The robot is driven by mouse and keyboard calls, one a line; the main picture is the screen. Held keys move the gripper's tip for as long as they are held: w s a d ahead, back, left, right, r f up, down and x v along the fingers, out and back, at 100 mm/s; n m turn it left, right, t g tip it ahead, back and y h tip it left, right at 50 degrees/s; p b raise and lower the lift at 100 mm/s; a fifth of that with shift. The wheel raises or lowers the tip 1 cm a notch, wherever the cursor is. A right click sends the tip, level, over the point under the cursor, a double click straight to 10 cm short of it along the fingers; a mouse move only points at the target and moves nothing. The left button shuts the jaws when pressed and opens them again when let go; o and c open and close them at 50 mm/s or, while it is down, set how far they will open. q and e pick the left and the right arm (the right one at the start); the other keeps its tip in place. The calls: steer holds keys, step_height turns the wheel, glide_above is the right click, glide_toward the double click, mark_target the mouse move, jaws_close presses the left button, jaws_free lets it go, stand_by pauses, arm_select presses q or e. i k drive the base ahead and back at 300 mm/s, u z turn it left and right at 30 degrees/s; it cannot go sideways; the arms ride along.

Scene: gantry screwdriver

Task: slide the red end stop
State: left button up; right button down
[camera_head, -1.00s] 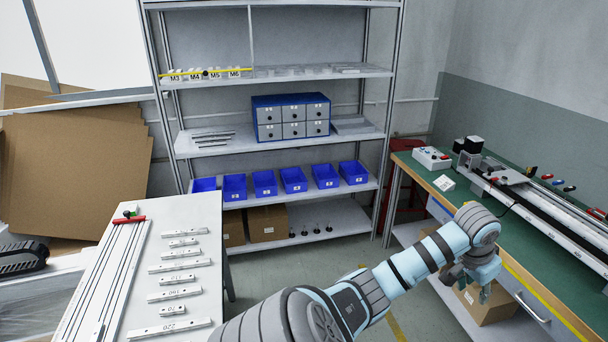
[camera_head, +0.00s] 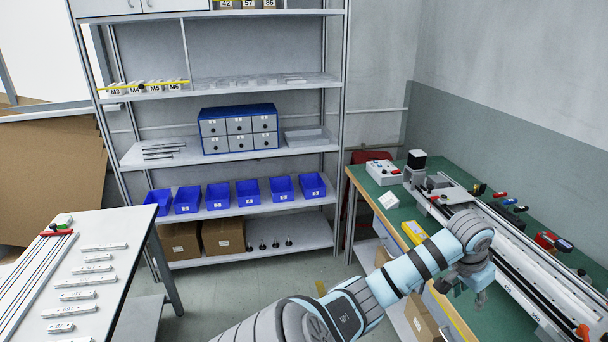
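My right gripper is not in view.
Several numbered white bars (camera_head: 78,295) lie beside the rails on the white table (camera_head: 125,232). The green workbench (camera_head: 405,217) carries a long gantry rail (camera_head: 520,262) and small coloured parts. A shelf rack (camera_head: 225,175) with blue bins stands behind. Floor between the tables is free.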

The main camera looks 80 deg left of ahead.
mark_target(53, 226)
steer(key=u, duration=3.2)
steer(key=i, duration=3.05)
steer(key=u, duration=0.95)
